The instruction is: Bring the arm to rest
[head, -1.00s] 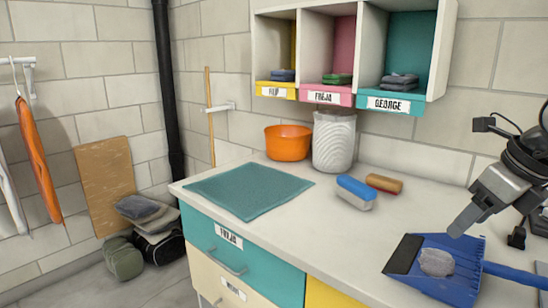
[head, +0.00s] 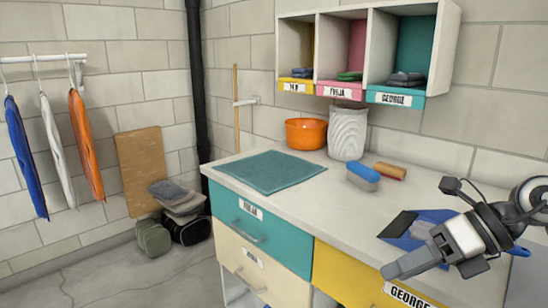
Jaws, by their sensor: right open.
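My right gripper (head: 420,262) comes in from the right and hangs over the front right of the white countertop. It is open, and nothing shows between its fingers. A blue dustpan (head: 403,224) with a dark front lip lies on the counter behind it. The gripper and wrist hide much of the dustpan, and the grey lump in it is not visible now. My left gripper is not in view.
Labelled cubbies (head: 397,97) hang above. Bags (head: 183,229) sit on the floor at left.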

